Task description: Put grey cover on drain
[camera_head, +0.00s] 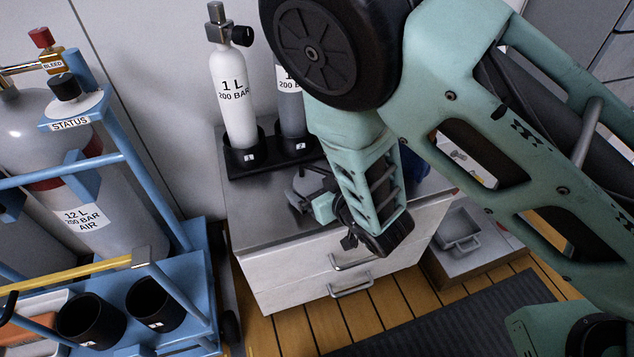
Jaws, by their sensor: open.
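My gripper (322,207) is at the end of my teal arm, over the grey cabinet top near its front edge. It is open, and my wrist hides part of it. I see nothing held in it. No part with a "drain" label can be made out, and I cannot pick out a grey cover with certainty. A brass block labelled "BLEED" (52,62) with a red knob is at the upper left. A valve with a black knob and a "STATUS" label (70,124) is on the grey cylinder below it.
A white bottle (234,95) and a grey bottle (291,110) stand in black holders at the cabinet top's back. A blue cart (178,290) with black cups is at left. A grey basin (458,230) is at right. Wood floor (290,330) shows in front.

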